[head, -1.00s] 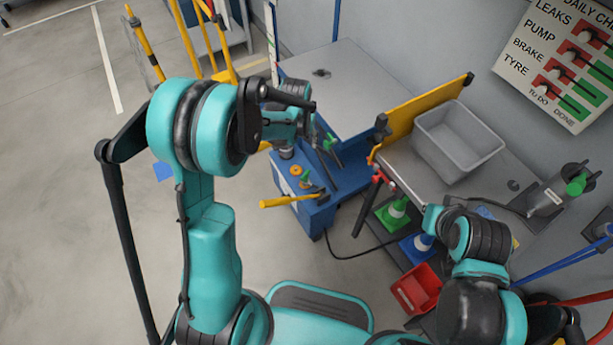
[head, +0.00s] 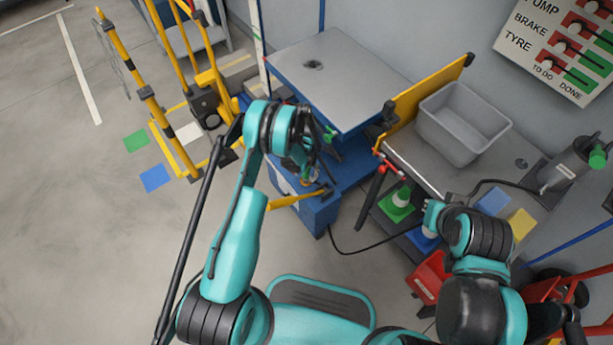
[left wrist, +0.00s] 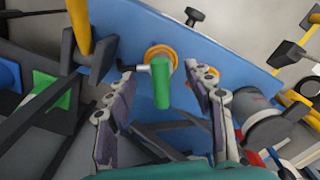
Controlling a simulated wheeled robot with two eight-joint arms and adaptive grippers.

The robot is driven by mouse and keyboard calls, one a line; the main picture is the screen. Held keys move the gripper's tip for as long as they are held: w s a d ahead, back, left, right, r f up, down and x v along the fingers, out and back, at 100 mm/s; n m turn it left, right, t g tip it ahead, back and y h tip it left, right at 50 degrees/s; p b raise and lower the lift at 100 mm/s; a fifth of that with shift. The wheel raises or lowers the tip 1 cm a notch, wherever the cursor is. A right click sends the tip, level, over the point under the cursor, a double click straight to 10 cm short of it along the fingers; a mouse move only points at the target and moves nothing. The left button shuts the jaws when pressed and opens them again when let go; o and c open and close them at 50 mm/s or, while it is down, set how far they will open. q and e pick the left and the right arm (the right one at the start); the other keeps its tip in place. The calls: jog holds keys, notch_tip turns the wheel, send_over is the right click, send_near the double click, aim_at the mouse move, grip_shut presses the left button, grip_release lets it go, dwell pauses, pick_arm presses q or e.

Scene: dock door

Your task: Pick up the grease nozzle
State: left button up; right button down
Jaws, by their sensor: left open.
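The grease nozzle appears as a green cylinder with a dark and metal fitting at its top (left wrist: 161,90) in the left wrist view. It sits at an orange ring (left wrist: 160,53) on a blue surface. My left gripper (left wrist: 158,72) is open, with one finger on each side of the green part and visible gaps to both. In the head view my left gripper (head: 308,163) is over the blue cabinet (head: 318,212) and hides most of the nozzle. My right arm shows at the right, but its gripper cannot be made out.
A yellow panel (head: 428,103) and a grey bin (head: 462,125) are to the right.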

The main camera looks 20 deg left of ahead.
aim_at(307, 176)
pick_arm(q)
jog(key=f, duration=0.1)
jog(key=f+b, duration=0.1)
jog(key=f, duration=0.1)
jog(key=f+b, duration=0.1)
jog(key=shift+w+f, duration=0.25)
jog(key=shift+w, duration=0.05)
jog(key=shift+r, duration=0.1)
grip_shut()
